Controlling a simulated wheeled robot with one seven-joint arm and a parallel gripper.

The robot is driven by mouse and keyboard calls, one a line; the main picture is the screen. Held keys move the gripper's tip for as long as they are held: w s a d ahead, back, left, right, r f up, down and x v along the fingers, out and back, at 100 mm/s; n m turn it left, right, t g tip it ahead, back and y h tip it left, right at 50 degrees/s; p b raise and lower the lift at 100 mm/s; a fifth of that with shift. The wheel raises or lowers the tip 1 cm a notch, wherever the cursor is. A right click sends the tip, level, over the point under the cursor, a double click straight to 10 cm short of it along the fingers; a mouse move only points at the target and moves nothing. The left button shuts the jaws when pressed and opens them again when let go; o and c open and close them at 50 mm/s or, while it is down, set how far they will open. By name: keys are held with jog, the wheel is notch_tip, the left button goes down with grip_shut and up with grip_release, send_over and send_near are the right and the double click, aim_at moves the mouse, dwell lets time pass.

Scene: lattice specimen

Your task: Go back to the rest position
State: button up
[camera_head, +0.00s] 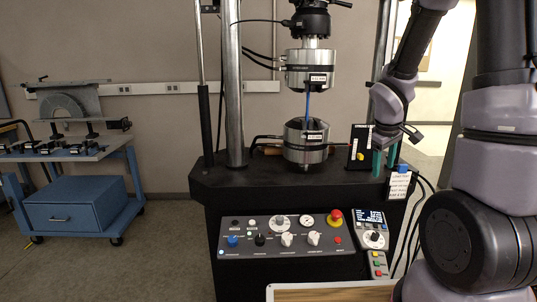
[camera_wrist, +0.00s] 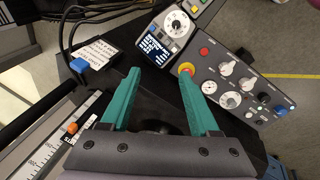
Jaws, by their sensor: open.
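My gripper (camera_head: 385,158) is at the right end of the testing machine's black table in the head view, beside a small black box with a yellow knob. Its teal fingers point down. In the wrist view my gripper (camera_wrist: 160,75) is open, with nothing between its fingers. A thin blue specimen (camera_head: 308,105) stands upright between the upper grip (camera_head: 305,72) and the lower grip (camera_head: 305,145), well to the left of my gripper. The specimen is not visible in the wrist view.
The control panel (camera_head: 285,236) with a red stop button (camera_head: 335,216) is on the machine's front. A blue cart (camera_head: 80,205) stands at left. Floor between cart and machine is clear.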

jog(key=s+a+r+m+t+y, duration=0.2)
jog(key=s+a+r+m, duration=0.2)
jog(key=s+r, duration=0.4)
jog(key=s+a+r+m+t+y, duration=0.1)
jog(key=s+a+r+m+y, duration=0.1)
jog(key=s+a+r+m, duration=0.3)
jog(key=s+a+r, duration=0.1)
jog(key=s+r, duration=0.3)
jog(key=r, duration=0.5)
jog(key=shift+s+t, duration=0.15)
jog(key=shift+t, duration=0.25)
